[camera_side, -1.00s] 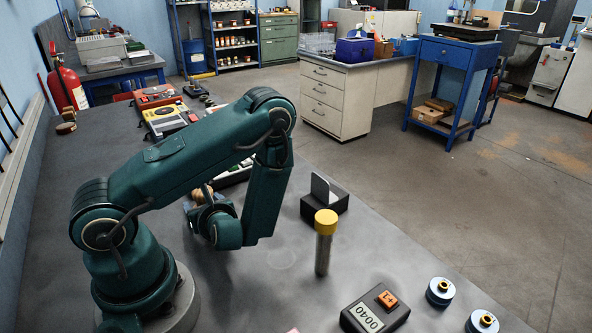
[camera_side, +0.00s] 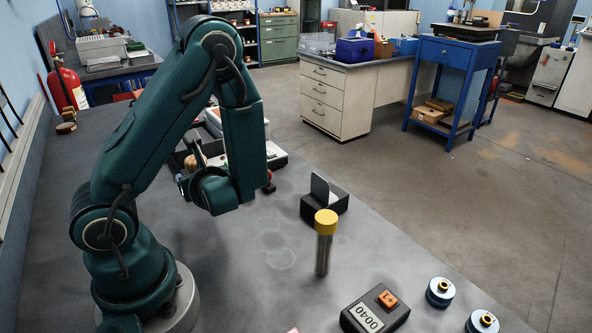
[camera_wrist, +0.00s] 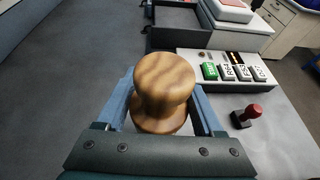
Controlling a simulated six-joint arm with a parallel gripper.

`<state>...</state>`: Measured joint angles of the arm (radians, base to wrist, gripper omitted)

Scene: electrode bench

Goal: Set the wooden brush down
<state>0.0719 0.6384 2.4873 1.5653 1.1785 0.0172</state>
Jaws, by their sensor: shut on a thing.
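The wooden brush shows in the wrist view as a rounded, striped brown knob (camera_wrist: 165,82) between the blue fingers of my gripper (camera_wrist: 165,108). The fingers are shut on it, one on each side. Its lower end is hidden behind the knob and the gripper. In the side view my gripper (camera_side: 187,184) is partly hidden behind my own wrist, and the brush (camera_side: 192,162) shows as a small brown shape just above the fingers. It appears held above the bench, but its height is hard to tell.
An open dark tray (camera_wrist: 178,25) lies ahead. A yellow-capped tube (camera_side: 324,245) stands on the bench (camera_side: 235,295).

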